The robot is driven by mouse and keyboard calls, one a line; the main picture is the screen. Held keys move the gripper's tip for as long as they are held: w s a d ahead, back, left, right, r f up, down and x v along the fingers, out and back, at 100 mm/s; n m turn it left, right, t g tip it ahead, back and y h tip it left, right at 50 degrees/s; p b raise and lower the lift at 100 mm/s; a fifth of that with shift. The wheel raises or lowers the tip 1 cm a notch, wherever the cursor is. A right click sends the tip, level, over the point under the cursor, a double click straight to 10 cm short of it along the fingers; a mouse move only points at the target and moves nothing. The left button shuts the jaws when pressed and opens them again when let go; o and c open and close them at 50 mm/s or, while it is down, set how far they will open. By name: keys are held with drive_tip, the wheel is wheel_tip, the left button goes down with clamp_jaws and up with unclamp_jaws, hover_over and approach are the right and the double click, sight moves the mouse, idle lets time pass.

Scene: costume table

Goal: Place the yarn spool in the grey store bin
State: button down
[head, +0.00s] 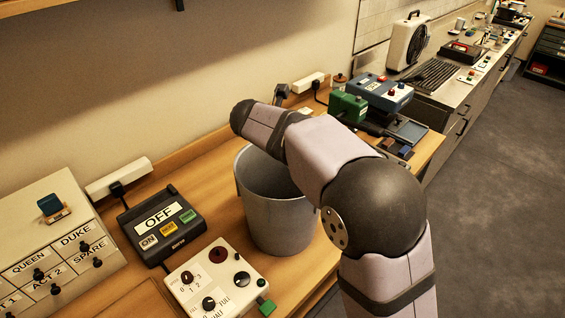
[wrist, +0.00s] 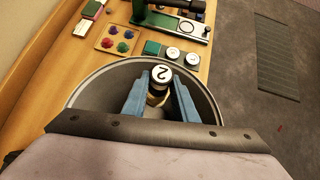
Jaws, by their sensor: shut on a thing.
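The grey store bin (head: 280,225) stands upright on the wooden bench in the head view. In the wrist view its round rim (wrist: 84,92) lies below and around the fingers. My gripper (wrist: 160,84) has two blue fingers, shut on the yarn spool (wrist: 161,74). The fingers and spool are hidden behind my arm in the head view.
A tray of coloured pieces (wrist: 119,39) lies near the rim.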

drive_tip(key=shift+f+p, duration=1.05)
drive_tip(key=shift+f, duration=3.9)
drive_tip(key=c, duration=1.4)
unclamp_jaws()
drive_tip(key=shift+c, duration=0.2)
drive_tip(key=shift+a, duration=0.1)
drive_tip(key=b+v, duration=0.3)
drive_tip(key=v, duration=0.9)
drive_tip(key=shift+f, duration=0.1)
